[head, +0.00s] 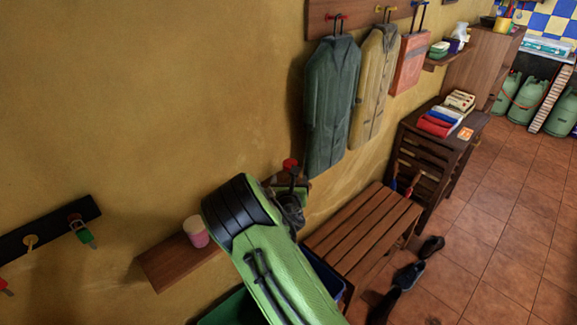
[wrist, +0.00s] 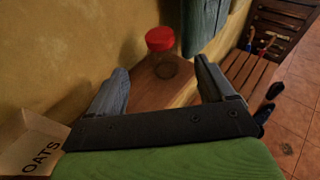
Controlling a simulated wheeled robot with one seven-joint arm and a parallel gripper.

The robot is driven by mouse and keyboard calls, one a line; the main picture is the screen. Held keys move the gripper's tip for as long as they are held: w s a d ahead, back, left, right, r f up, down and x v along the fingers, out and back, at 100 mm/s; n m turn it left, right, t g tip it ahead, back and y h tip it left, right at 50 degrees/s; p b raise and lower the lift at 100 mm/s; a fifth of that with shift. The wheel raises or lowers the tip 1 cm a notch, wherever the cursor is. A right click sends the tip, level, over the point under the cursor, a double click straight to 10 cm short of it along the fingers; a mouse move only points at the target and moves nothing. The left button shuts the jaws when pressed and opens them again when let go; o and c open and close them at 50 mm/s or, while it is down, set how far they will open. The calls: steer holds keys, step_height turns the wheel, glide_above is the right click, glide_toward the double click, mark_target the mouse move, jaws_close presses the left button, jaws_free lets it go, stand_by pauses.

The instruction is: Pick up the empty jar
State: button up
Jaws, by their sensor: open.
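The empty jar (wrist: 166,66) is clear glass with a red lid and stands upright on a brown wooden shelf (wrist: 150,92) by the wall. In the head view only its red lid (head: 290,165) shows clearly; my arm and gripper hide much of the rest. My gripper (wrist: 160,70) is open, its two grey fingers spread to the left and right. In the wrist view the jar appears between and just beyond the fingertips. I cannot tell that either finger touches it.
A box marked OATS (wrist: 32,142) is at the lower left of the wrist view. A pink and white cup (head: 196,231) stands on the shelf. A green coat (head: 332,105) hangs close behind the jar. A slatted bench (head: 365,225) is to the right.

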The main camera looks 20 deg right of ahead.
mark_target(290, 167)
steer(key=x, duration=0.8)
steer(key=shift+a+f+p, duration=0.1)
steer(key=shift+f+p, duration=0.05)
steer(key=shift+p, duration=0.15)
steer(key=x, duration=0.5)
steer(key=shift+w+p, duration=0.25)
steer(key=shift+p, duration=0.15)
steer(key=shift+s, duration=0.1)
steer(key=c, duration=1.1)
steer(key=shift+c, duration=0.2)
steer(key=shift+r, duration=0.25)
